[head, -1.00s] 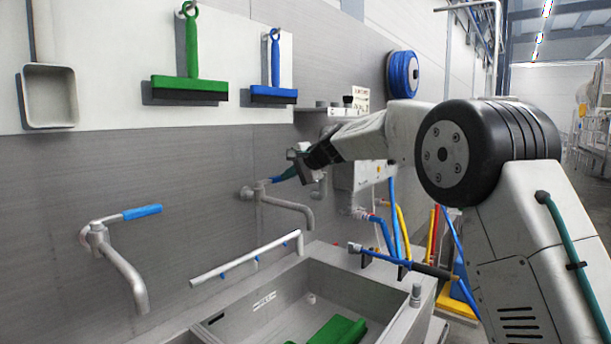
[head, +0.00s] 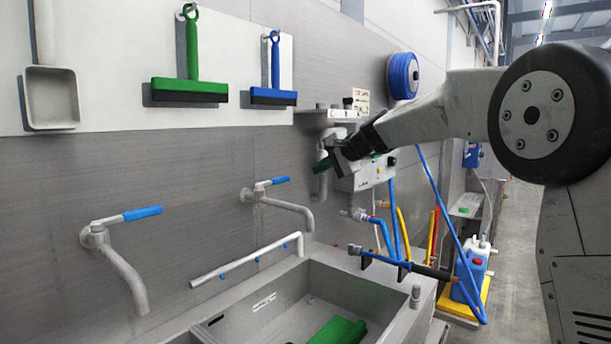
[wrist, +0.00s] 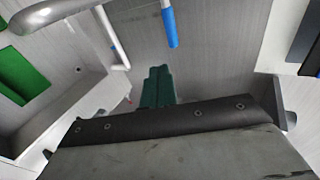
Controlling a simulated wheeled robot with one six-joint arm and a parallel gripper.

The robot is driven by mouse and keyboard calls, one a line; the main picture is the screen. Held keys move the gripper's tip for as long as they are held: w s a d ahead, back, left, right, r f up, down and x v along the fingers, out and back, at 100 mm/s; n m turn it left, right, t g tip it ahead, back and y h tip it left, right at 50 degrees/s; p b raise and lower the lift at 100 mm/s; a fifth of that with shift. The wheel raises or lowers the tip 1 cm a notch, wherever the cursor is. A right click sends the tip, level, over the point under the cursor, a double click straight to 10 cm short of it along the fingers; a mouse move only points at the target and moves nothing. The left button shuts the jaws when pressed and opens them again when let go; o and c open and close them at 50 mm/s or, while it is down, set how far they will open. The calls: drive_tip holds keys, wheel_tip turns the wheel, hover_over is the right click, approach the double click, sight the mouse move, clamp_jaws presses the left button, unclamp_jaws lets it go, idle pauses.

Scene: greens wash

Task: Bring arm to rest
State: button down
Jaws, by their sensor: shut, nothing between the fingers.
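My arm reaches in from the right in the head view. My gripper (head: 322,165) is in the air in front of the back wall, to the right of the right tap. Its green fingers are shut and empty, and they show side by side in the wrist view (wrist: 158,88). The right tap (head: 268,196) has a blue lever, which also shows in the wrist view (wrist: 170,27); the fingers are apart from it. The left tap (head: 115,255) also has a blue lever.
A grey sink (head: 375,298) with a green thing (head: 336,332) in it lies below. A white rail (head: 245,262) runs along its back edge. A control box (head: 372,174) and hoses are behind my gripper. A green squeegee (head: 190,85) and a blue squeegee (head: 274,92) hang above.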

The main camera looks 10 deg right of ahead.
drive_tip(key=s+d+f+n+g+h, duration=0.1)
drive_tip(key=s+d+f+n+g, duration=0.15)
drive_tip(key=s+f, duration=0.55)
drive_tip(key=s+d+f+n+g+h, duration=0.1)
drive_tip(key=s+d+f+n+h, duration=0.1)
drive_tip(key=s, duration=1.4)
drive_tip(key=s+d+f+n+g+h, duration=0.2)
drive_tip(key=s+d+f, duration=0.2)
drive_tip(key=s, duration=1.1)
drive_tip(key=s+d+f+n+g+h, duration=0.2)
drive_tip(key=s+d+f+n, duration=0.1)
drive_tip(key=s, duration=1.3)
drive_tip(key=shift+s+d+f+h, duration=0.4)
drive_tip(key=shift+d+f, duration=0.15)
drive_tip(key=shift+d, duration=0.45)
